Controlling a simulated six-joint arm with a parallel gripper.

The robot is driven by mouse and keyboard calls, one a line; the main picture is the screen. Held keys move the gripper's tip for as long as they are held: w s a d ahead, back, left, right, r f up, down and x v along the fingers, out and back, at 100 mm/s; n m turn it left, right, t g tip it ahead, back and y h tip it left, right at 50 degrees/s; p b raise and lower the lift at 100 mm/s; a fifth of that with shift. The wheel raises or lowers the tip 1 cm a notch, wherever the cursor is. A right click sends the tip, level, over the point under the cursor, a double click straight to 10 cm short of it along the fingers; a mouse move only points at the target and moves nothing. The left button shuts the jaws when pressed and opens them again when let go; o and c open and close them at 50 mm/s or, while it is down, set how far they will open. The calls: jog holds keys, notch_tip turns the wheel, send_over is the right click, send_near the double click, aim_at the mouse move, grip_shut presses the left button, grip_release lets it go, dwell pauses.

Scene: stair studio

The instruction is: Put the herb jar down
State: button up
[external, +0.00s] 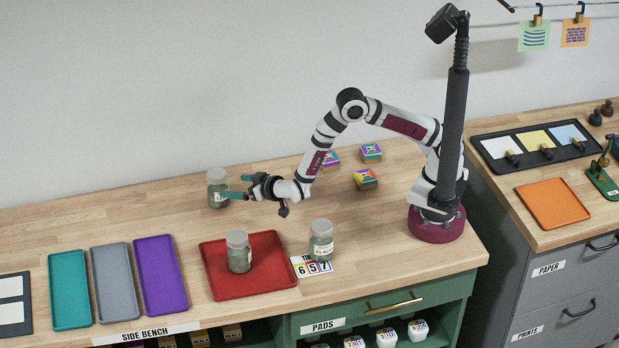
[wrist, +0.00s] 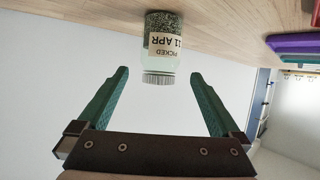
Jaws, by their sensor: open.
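A herb jar (external: 217,188) with a pale lid and green contents stands upright on the wooden bench toward the back left. My gripper (external: 237,187) is beside it, on its right, with teal fingers spread. In the wrist view the jar (wrist: 161,42) appears upside down, its label reading "PICKED 11 APR". It sits just beyond the open fingertips (wrist: 160,73), centred between them, with nothing gripped. A second similar jar (external: 239,254) stands on the red tray (external: 275,282). A third jar (external: 321,241) stands on the bench right of that tray.
Teal (external: 70,290), grey (external: 115,283) and purple (external: 160,277) trays lie at the left front. Number cards (external: 312,267) lie by the third jar. Several small colourful boxes (external: 366,179) sit behind my arm. Bare bench surrounds the back-left jar.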

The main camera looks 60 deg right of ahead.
jog(key=s+d+r+m+g+y, duration=0.1)
jog(key=s+d+r+g+y, duration=0.5)
jog(key=s+r, duration=0.5)
jog(key=s+d+r+m+g+h, duration=0.1)
jog(key=s+d, duration=0.5)
jog(key=s, duration=0.8)
jog(key=s+d+r+m+g+h, duration=0.1)
jog(key=s+d+g, duration=0.5)
jog(key=s, duration=0.8)
jog(key=shift+d+r+m+g+h, duration=0.3)
jog(key=shift+d+r+m, duration=0.2)
jog(key=shift+r, duration=0.35)
